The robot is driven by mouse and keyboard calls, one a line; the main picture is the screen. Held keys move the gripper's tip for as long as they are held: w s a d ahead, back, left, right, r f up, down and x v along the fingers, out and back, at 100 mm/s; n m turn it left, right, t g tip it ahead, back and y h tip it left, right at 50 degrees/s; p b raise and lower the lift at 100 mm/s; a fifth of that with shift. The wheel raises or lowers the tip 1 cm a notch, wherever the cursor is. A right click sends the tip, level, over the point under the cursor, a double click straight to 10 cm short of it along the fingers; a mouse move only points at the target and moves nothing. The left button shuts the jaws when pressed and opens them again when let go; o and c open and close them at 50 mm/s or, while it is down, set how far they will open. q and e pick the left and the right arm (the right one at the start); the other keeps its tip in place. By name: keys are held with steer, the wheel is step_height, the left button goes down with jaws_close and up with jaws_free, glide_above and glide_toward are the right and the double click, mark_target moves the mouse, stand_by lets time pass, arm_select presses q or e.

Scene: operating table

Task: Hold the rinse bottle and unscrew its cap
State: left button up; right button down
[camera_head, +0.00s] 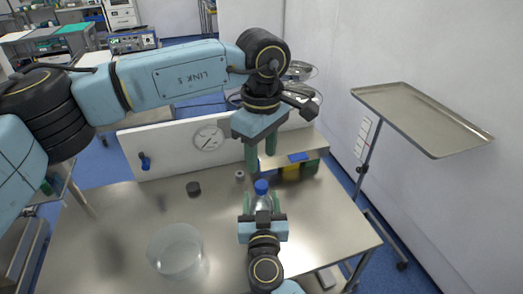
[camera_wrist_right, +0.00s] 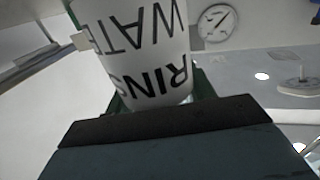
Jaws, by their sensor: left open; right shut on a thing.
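My right gripper (camera_head: 261,208) is shut on the bottle's body from the near side. In the right wrist view the bottle (camera_wrist_right: 140,50) fills the upper middle, with its printed label upside down; the cap is out of that view. My left gripper (camera_head: 262,160) is open and points down, above and slightly behind the cap, apart from it. The cap is on the bottle.
A clear glass bowl (camera_head: 175,250) stands on the table (camera_head: 325,235) at left. A raised shelf (camera_head: 313,143) and a white panel with a dial (camera_head: 208,139) stand behind. A tray stand (camera_head: 425,115) is at right.

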mark_target(261, 184)
arm_select(q)
steer(key=m, duration=0.3)
steer(key=shift+m, duration=0.4)
steer(key=m, duration=0.3)
steer(key=shift+m, duration=0.4)
steer(key=m, duration=0.3)
steer(key=shift+m, duration=0.3)
steer(key=m, duration=0.4)
steer(key=shift+f+m, duration=0.3)
steer(key=shift+f, duration=3.7)
